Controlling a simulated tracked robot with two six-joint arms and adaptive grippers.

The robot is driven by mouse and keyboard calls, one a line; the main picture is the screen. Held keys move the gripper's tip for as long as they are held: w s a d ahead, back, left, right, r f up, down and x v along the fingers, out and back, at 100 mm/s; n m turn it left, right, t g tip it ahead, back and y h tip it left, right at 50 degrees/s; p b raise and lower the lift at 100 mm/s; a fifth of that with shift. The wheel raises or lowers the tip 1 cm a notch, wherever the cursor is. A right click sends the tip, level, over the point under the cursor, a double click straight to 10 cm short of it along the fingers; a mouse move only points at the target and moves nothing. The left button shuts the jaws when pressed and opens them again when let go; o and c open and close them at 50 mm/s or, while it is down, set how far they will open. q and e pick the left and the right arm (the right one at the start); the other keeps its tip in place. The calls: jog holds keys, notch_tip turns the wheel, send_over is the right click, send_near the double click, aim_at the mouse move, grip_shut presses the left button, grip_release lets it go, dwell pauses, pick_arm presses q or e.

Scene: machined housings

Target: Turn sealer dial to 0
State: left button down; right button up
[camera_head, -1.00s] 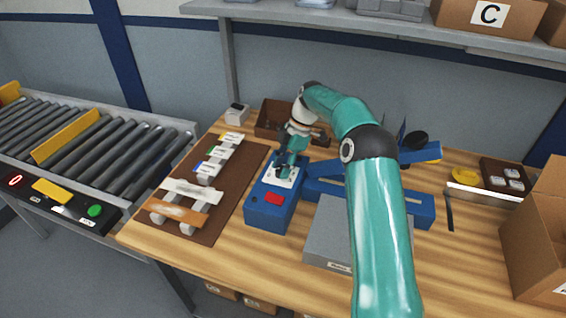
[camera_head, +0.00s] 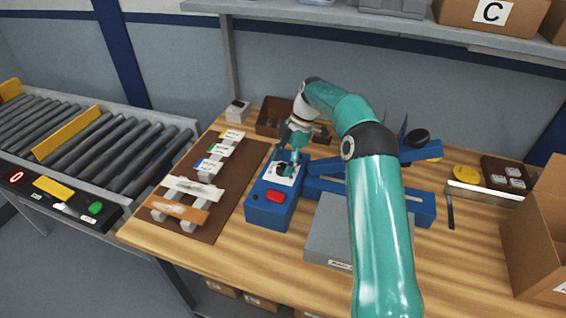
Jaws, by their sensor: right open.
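The blue sealer control box (camera_head: 268,211) stands on the wooden bench near the middle of the view. It has a red button (camera_head: 275,196) on its front part and a pale panel on top with a small dark dial (camera_head: 280,168) on it. My right gripper (camera_head: 288,170) is open, pointing down just above this panel beside the dial. Whether it touches the dial is too small to tell, and the dial's setting cannot be read. My left gripper is not in view.
The blue sealer (camera_head: 408,207) lies right of the box, with a grey block (camera_head: 330,232) in front, partly behind my right arm. A brown mat (camera_head: 232,205) with labelled pieces lies to the left. A cardboard box (camera_head: 540,240) stands at the right, a roller conveyor (camera_head: 90,150) at the far left.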

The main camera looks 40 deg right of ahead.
jog(key=v, duration=0.7)
jog(key=shift+s, duration=0.1)
dwell(0.5)
